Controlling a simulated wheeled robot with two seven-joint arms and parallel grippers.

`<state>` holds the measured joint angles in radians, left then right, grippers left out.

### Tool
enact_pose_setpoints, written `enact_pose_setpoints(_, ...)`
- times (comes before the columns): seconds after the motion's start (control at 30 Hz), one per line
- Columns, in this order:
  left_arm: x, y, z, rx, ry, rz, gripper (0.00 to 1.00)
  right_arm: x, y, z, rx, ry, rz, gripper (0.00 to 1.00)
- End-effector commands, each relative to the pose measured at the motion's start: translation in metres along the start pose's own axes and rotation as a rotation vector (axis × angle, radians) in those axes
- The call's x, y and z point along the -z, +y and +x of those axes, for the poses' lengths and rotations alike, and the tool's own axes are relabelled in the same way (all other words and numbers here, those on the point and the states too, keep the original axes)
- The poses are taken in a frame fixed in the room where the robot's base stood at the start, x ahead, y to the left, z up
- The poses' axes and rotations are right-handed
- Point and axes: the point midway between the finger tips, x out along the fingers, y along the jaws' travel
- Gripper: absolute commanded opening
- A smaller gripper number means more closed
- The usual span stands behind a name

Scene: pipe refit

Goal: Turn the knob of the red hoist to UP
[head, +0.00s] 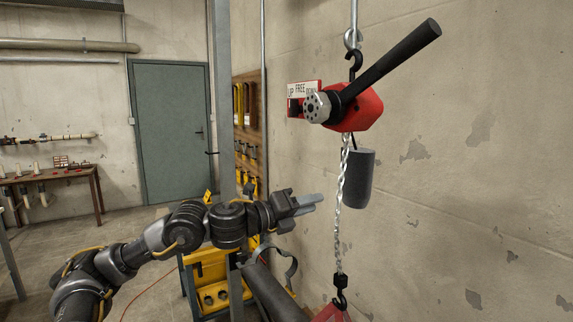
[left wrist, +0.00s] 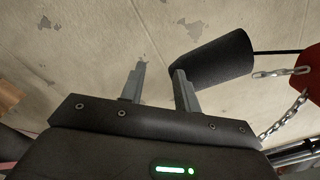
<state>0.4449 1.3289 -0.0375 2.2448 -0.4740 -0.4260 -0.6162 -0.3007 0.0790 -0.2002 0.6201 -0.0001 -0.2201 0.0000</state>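The red hoist (head: 364,112) hangs from a hook by the wall in the head view. A long black lever (head: 400,60) slants up and right from it. A silver round part with holes, seemingly the knob (head: 317,107), faces me beside a red and white plate (head: 304,88) lettered UP, FREE, DOWN. I cannot tell which word it points to. My left gripper (head: 312,200) is below and left of the hoist, apart from it, fingers pointing right. The left wrist view shows its fingers (left wrist: 159,75) spread and empty. My right gripper is out of view.
A chain (head: 342,185) hangs from the hoist to a lower hook (head: 340,298). A dark grey cylinder (head: 358,178) hangs beside it and appears close behind the fingers in the left wrist view (left wrist: 212,62). A grey post (head: 224,90) and yellow-black rack stand left.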

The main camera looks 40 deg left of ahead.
Motion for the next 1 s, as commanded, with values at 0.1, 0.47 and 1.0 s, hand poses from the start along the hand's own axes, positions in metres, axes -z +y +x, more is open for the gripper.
enact_pose_setpoints(0.1,-0.066,-0.064,-0.036,0.039,0.007,0.335,0.32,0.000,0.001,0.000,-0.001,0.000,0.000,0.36)
enact_pose_setpoints(0.47,-0.108,-0.129,-0.093,0.048,0.115,0.751,0.32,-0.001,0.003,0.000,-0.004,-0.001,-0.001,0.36)
enact_pose_setpoints(1.0,-0.107,-0.131,-0.069,0.033,0.135,0.771,0.32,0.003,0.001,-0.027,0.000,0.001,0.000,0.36)
